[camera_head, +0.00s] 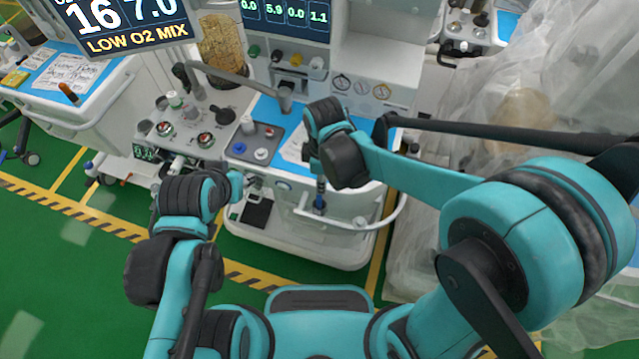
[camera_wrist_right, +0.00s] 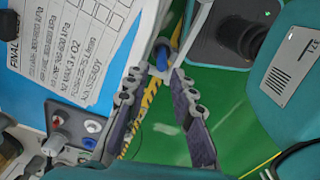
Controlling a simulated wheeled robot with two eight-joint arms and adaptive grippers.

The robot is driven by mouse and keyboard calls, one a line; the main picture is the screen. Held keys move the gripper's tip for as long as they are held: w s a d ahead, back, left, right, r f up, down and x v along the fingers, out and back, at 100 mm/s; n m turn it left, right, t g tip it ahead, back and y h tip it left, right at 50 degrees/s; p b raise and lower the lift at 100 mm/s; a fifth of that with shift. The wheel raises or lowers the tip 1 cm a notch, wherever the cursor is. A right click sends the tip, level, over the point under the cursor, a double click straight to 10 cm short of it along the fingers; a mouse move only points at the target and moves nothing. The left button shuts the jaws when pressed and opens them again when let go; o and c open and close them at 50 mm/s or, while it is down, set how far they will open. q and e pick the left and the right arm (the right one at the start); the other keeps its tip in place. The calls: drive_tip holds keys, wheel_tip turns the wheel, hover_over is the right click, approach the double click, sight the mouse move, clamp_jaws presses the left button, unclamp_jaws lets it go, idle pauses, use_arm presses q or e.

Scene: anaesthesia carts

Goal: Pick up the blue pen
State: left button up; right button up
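A small blue cylinder that looks like the blue pen (camera_wrist_right: 162,56) shows in the right wrist view, just beyond the tips of my right gripper (camera_wrist_right: 161,78). The two dark finger pads are apart, with a gap between them, and I see nothing clamped. Whether the tips touch the blue piece is unclear. In the head view, a blue upright piece (camera_head: 320,186) shows below my right wrist at the cart's front; my wrist hides much of the right gripper there. My left gripper (camera_head: 243,190) is low at the cart's left front, small and partly hidden by its arm.
The cart's blue work surface (camera_head: 268,110) holds a paper sheet (camera_wrist_right: 85,45) and a small knob box (camera_head: 253,141). A white rail (camera_head: 385,222) curves around the cart's front right. Monitors stand behind. Another cart (camera_head: 50,100) is at left; clear plastic sheeting (camera_head: 540,90) hangs at right.

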sight(319, 196)
drive_tip(key=shift+a+f+n, duration=0.15)
drive_tip(key=shift+a+n, duration=0.15)
wheel_tip(319, 196, down, 3)
drive_tip(key=shift+r+b, duration=0.1)
drive_tip(key=shift+b, duration=0.5)
wheel_tip(319, 196, down, 5)
drive_tip(key=shift+s+a+f+b, duration=0.1)
drive_tip(key=shift+b, duration=1.15)
clamp_jaws()
